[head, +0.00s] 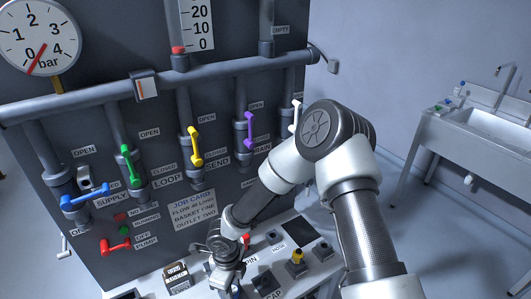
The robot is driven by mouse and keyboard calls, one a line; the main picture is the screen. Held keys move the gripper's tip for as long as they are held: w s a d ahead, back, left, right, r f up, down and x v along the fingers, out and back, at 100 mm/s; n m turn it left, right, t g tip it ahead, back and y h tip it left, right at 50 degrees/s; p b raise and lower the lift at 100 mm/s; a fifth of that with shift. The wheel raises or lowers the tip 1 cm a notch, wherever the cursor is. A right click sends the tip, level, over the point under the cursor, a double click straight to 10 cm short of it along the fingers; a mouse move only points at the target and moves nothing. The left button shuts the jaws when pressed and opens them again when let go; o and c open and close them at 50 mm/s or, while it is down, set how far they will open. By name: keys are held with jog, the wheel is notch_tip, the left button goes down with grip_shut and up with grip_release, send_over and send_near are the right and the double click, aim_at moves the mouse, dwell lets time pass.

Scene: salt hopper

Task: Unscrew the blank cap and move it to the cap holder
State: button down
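My gripper (226,282) points down over the white bench at the bottom of the head view, left of centre. Its fingertips are small and close to the lower edge, so whether they are open or shut on something is unclear. A small blue part (236,292) shows right beside it, partly hidden. I cannot make out the blank cap for certain; it may be hidden by the gripper or the picture edge. The cap holder cannot be told for certain among the dark square fixtures (267,283) right of the gripper.
A yellow-topped post (298,256) and another dark fixture (322,250) stand further right on the bench. Behind, a dark panel carries coloured valve handles, including a yellow one (195,146). A sink (495,125) stands far right.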

jog(key=c, duration=1.2)
grip_release()
notch_tip(320, 180, up, 17)
jog(key=shift+r, duration=0.2)
jog(key=shift+c, duration=0.5)
